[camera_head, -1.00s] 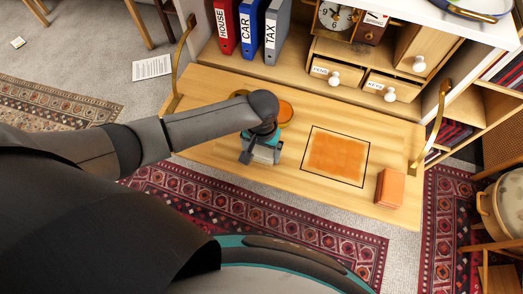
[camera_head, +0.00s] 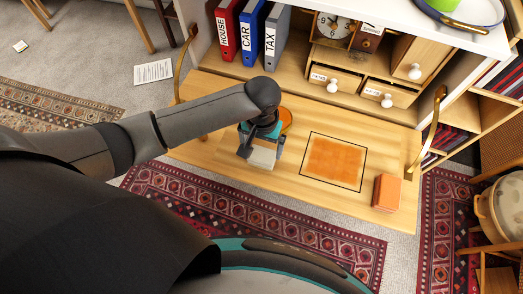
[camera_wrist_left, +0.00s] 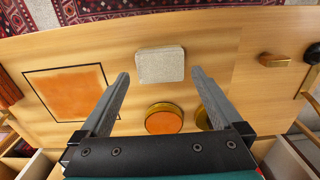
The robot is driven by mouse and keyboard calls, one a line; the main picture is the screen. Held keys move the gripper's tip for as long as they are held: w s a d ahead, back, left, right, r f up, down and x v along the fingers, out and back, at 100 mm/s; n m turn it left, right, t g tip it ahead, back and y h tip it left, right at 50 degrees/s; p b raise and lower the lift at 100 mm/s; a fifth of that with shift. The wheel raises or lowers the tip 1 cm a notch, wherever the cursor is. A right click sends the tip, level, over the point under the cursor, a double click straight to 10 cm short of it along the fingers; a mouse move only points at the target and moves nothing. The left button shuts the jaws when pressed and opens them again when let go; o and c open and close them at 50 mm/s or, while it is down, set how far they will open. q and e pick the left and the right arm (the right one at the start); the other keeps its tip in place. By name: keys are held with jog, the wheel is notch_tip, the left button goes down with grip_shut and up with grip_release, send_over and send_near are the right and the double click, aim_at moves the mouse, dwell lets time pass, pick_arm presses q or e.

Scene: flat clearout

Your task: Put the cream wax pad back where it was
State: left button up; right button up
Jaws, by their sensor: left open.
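The cream wax pad (camera_wrist_left: 160,65) is a pale grey-cream, roughly square block lying on the wooden desk flap; it also shows beside my gripper in the head view (camera_head: 263,157). My left gripper (camera_wrist_left: 158,76) is open. Its two fingers stand apart on either side of the pad, with gaps on both sides and no contact visible. In the head view my left gripper (camera_head: 250,150) is low over the flap, partly hidden by my wrist. A black outlined square (camera_head: 335,160) with an orange patch inside lies right of the pad there. My right gripper is not in view.
A round orange-topped tin (camera_wrist_left: 164,120) and a brass round piece (camera_wrist_left: 205,117) stand near the fingers. An orange block (camera_head: 387,192) stands at the flap's right end. Binders (camera_head: 250,35) and small drawers (camera_head: 352,86) line the back. Bare flap lies left of my gripper.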

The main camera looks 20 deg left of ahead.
aim_at(262, 157)
pick_arm(q)
notch_tip(262, 157, up, 6)
jog(key=shift+f+p, duration=0.2)
jog(key=shift+p, duration=0.35)
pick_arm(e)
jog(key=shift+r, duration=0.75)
